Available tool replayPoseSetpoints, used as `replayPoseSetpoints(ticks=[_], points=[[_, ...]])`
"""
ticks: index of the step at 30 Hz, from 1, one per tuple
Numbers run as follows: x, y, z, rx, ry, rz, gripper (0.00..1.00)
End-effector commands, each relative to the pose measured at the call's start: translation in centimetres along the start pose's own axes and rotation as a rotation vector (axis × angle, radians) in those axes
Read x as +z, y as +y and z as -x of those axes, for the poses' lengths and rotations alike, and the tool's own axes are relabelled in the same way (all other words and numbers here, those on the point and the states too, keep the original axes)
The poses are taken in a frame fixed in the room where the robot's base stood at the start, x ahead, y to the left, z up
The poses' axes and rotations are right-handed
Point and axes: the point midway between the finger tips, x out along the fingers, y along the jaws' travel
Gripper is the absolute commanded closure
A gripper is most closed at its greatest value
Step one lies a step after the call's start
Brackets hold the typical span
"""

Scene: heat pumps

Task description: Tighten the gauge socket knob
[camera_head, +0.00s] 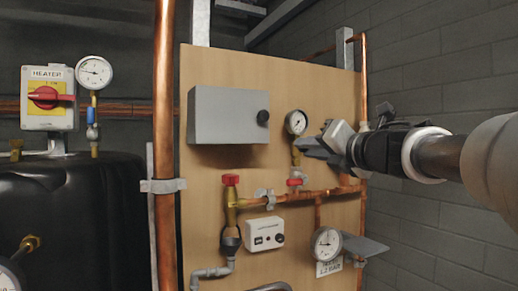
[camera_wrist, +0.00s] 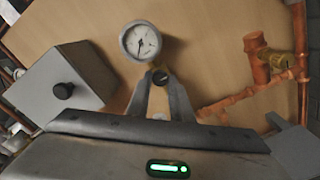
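The round white gauge (camera_head: 296,122) sits on the wooden panel, right of the grey box. It also shows at the top of the wrist view (camera_wrist: 140,42). Its socket with the brass knob (camera_wrist: 160,77) is just below the dial. My gripper (camera_head: 300,148) reaches in from the right at the socket, just under the gauge, and partly hides it. In the wrist view, my two fingertips stand apart on either side of the knob. I cannot tell whether they touch it.
The grey box (camera_head: 228,115) with a black knob is close on the left. Copper pipes (camera_head: 320,194) with a red-handled valve (camera_head: 294,182) run below my gripper. A lower gauge (camera_head: 326,243) and a white controller (camera_head: 262,234) are beneath. A block wall (camera_head: 460,80) is on the right.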

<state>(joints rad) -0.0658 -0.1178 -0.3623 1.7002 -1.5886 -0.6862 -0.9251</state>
Motion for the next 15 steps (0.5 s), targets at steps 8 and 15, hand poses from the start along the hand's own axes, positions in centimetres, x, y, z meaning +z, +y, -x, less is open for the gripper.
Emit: replayPoseSetpoints(ticks=[8,15], points=[[0.07,0.04,0.03,0.000,0.000,-0.019,1.00],[0.21,0.19,0.03,-0.001,0.001,-0.126,1.00]])
